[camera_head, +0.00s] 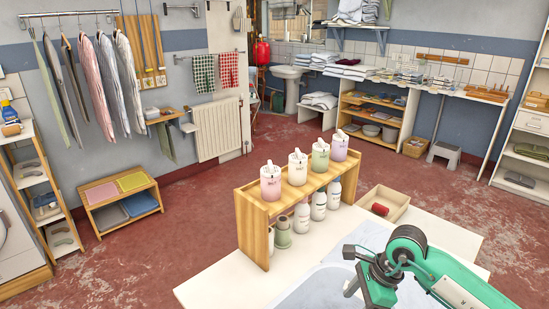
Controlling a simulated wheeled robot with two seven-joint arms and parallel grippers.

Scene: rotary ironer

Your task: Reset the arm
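My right arm (440,268), green with dark joints, comes in from the lower right over the white worktop. Its gripper (350,270) points left above the pale basin-like surface. Two light fingertips show apart with nothing seen between them, so it looks open and empty. The lower part of the gripper is cut close to the bottom edge of the picture. My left arm and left gripper are not in view.
A wooden rack (253,228) with pump bottles above and white bottles below stands on the worktop (222,280), left of my arm. A tray (394,197) with a red roll lies behind the arm. Open red floor (150,265) lies to the left.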

